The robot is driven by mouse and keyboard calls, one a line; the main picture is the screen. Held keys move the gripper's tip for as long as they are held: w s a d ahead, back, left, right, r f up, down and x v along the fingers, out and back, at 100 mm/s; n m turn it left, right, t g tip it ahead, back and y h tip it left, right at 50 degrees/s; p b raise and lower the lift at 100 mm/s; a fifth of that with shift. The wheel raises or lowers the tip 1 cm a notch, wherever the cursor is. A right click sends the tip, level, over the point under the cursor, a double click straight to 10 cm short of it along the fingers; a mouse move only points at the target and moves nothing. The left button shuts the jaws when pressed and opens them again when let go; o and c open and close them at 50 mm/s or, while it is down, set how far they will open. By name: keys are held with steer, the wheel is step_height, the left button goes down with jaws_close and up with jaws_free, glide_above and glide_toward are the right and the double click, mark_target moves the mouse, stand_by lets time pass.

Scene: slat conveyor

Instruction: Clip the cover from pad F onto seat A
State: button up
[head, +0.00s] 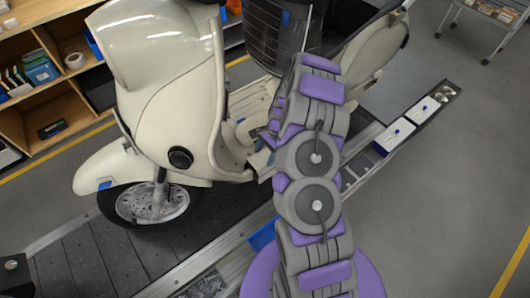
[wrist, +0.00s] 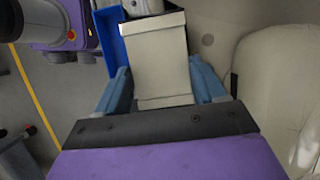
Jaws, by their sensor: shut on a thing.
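My gripper (wrist: 161,72) shows in the wrist view with its blue fingers on both sides of a cream, box-like cover (wrist: 156,60). It is shut on the cover. In the head view my gripper (head: 262,138) is beside the cream scooter (head: 165,100), near its step-through floor, and mostly hidden by my arm. I cannot make out the cover clearly there. No letters are readable, so I cannot tell which spot is seat A or pad F. Small blue patches show on the scooter, one on the front fender (head: 105,185).
The scooter stands on a dark slat conveyor (head: 75,262) with metal rails. White blocks (head: 395,134) sit along the rail at the right. A blue bin (wrist: 108,45) is just behind the cover in the wrist view. Wooden shelves (head: 50,85) are at the left.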

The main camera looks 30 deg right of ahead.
steer(key=o, duration=1.2)
steer(key=shift+o, duration=0.2)
steer(key=shift+r, duration=0.1)
steer(key=p+v, duration=0.3)
steer(key=v, duration=1.4)
steer(key=s+a+r+n, duration=0.3)
steer(key=a+r+n, duration=0.1)
steer(key=a+r, duration=0.45)
steer(key=s+a+r+n+h, duration=0.1)
steer(key=s+a+r+n, duration=0.3)
steer(key=s+a+r, duration=0.3)
steer(key=s+a+r+n+h, duration=0.1)
steer(key=s+n, duration=0.1)
steer(key=s, duration=0.6)
steer(key=s+a+r+n+h, duration=0.1)
steer(key=s+r+n, duration=0.1)
steer(key=s, duration=0.6)
steer(key=s+a+r+n+g+h, duration=0.1)
steer(key=s+n, duration=0.2)
steer(key=s, duration=0.6)
steer(key=shift+a+r+n, duration=0.3)
steer(key=shift+a+n, duration=0.1)
